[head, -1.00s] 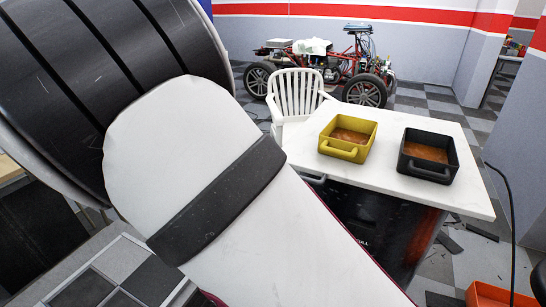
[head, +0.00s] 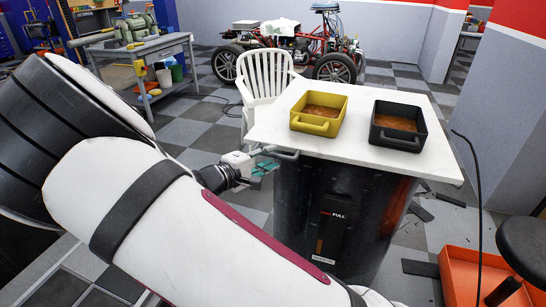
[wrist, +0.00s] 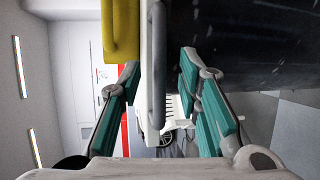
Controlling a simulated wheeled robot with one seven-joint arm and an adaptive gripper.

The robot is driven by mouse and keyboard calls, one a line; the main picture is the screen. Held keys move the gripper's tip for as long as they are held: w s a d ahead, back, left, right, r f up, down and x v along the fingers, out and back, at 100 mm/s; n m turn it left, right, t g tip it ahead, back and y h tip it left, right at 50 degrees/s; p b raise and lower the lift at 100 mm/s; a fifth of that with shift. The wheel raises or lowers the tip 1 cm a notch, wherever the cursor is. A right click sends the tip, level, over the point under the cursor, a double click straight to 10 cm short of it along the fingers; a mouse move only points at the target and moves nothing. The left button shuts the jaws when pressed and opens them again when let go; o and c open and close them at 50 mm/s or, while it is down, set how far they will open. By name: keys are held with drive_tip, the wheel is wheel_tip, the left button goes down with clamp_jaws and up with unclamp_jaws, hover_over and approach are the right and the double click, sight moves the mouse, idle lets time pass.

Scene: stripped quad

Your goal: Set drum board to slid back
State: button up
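The drum board is a white slab (head: 350,148) lying on top of a black drum (head: 330,215). A grey bar handle (head: 280,153) sticks out at its left edge. My gripper (head: 262,166), with teal finger pads, is at this handle. In the wrist view the board (wrist: 146,75) shows edge-on, with the handle bar (wrist: 158,60) in front of it. My gripper (wrist: 160,80) is open there, its fingers on either side of the bar with gaps showing. Contact with the bar is not visible.
A yellow tray (head: 315,127) and a black tray (head: 397,141) stand on the board. A white chair (head: 265,75) stands behind it. An orange bin (head: 470,280) and a dark stool (head: 525,245) are at the lower right. A workbench (head: 140,55) stands at the back left.

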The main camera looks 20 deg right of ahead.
sight(279, 149)
drive_tip(key=shift+x, duration=1.25)
clamp_jaws()
drive_tip(key=w+d, duration=0.1)
drive_tip(key=w, duration=0.1)
drive_tip(key=w+d+b, duration=0.1)
drive_tip(key=w+d, duration=0.1)
drive_tip(key=shift+b, duration=0.3)
unclamp_jaws()
drive_tip(key=shift+s+a, duration=0.1)
drive_tip(key=v, duration=1.2)
